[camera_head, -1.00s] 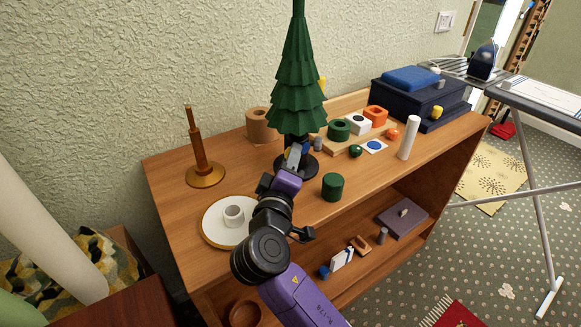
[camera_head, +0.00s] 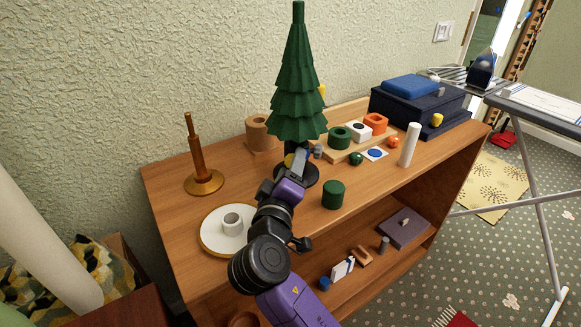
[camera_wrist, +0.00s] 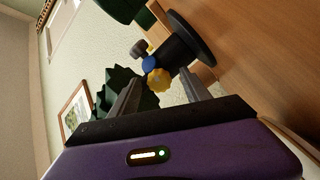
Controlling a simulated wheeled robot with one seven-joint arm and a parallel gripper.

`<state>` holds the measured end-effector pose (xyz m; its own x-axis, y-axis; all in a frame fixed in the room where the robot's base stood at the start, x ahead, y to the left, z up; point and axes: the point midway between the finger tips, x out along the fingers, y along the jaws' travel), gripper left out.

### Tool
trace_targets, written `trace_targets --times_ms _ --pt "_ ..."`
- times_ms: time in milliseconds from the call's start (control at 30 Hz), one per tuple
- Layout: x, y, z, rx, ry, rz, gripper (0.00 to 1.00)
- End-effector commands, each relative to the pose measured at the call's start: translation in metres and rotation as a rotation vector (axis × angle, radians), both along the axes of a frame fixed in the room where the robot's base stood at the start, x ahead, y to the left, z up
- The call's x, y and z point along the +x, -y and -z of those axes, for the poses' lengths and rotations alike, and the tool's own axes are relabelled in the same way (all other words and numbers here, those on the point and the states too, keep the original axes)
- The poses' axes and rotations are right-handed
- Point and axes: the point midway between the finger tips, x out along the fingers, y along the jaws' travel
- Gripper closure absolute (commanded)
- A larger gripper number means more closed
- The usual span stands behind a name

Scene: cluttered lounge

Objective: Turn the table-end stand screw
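A green tree (camera_head: 297,95) stands upright in a round black stand (camera_head: 311,174) on the wooden shelf top. In the wrist view the black stand (camera_wrist: 187,47) has a yellow screw knob (camera_wrist: 158,79), a blue knob (camera_wrist: 149,63) and a grey knob (camera_wrist: 138,50) on its side. Which of them is the table-end screw I cannot tell. My gripper (camera_head: 299,157) is at the front of the stand. In the wrist view its fingers (camera_wrist: 160,92) are apart, with the yellow knob showing between and beyond them. Contact with the knob is not visible. My gripper partly hides the stand in the head view.
A green cylinder (camera_head: 333,195) stands right of my gripper. A white plate (camera_head: 212,246) with a small cup (camera_head: 232,223) lies left of my arm. A wooden candlestick (camera_head: 197,160) stands at the left. A board with coloured blocks (camera_head: 340,137) and a white cylinder (camera_head: 409,145) are to the right.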

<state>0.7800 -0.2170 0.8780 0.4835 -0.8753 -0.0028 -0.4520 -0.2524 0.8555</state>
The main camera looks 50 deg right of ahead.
Motion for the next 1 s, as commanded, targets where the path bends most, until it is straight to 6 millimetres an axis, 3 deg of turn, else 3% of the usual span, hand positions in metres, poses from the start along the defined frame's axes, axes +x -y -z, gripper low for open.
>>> trace_targets --times_ms 333,733,1000 --pt "-0.002 -0.005 -0.001 -0.001 0.001 -0.003 0.45" --pt "-0.030 -0.057 -0.001 -0.001 0.001 -0.004 0.45" --pt "-0.038 -0.069 0.000 0.000 0.001 -0.001 0.45"
